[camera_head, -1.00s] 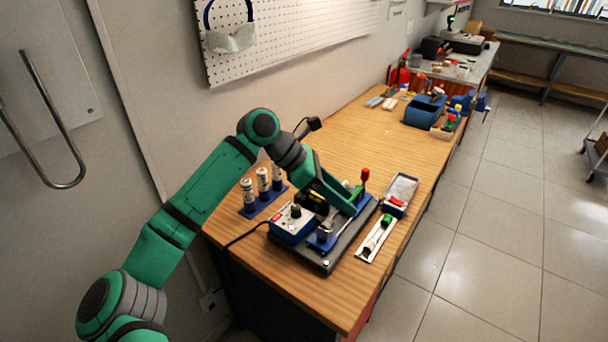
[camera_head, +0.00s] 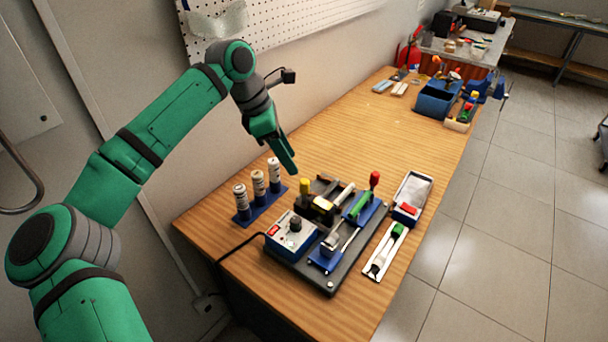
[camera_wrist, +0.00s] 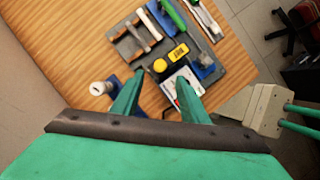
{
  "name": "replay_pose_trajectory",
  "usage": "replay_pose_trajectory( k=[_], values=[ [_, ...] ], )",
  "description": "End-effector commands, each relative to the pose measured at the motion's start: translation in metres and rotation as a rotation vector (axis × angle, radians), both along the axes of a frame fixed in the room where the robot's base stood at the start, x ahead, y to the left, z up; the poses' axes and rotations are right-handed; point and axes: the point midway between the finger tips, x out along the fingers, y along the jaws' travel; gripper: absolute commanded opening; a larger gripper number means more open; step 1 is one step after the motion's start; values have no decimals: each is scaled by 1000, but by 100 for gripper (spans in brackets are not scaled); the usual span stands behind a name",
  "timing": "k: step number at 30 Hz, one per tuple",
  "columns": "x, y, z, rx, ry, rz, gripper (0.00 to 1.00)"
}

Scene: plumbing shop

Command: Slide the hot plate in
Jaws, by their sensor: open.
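A black block with a yellow label (camera_head: 323,204) and a yellow knob (camera_head: 304,188), likely the hot plate, sits on a dark base (camera_head: 352,256). In the wrist view its label (camera_wrist: 178,52) and knob (camera_wrist: 160,66) lie just beyond the fingers. White pipe pieces (camera_head: 343,195) lie beside it in a dark holder. A blue slide (camera_head: 325,259) with a green lever and red knob (camera_head: 375,178) is to its right. A control box (camera_head: 290,236) is at its left. My gripper (camera_head: 288,157) is open and empty, above and behind the fixture, apart from it.
Three white canisters (camera_head: 258,187) stand in a blue rack (camera_head: 262,205) left of the base. A grey tray (camera_head: 413,190) and a narrow tray (camera_head: 382,257) lie at the right edge. A blue bin (camera_head: 437,101) is farther back. The middle of the wooden table is clear.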

Motion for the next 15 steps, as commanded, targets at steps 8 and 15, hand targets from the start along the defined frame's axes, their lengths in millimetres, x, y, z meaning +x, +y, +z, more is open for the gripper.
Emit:
replay_pose_trajectory(
  k=[8,15],
  values=[
    [2,-19,-41,-3,2,-3,40],
    [4,-33,-76,-3,2,-3,40]
  ],
)
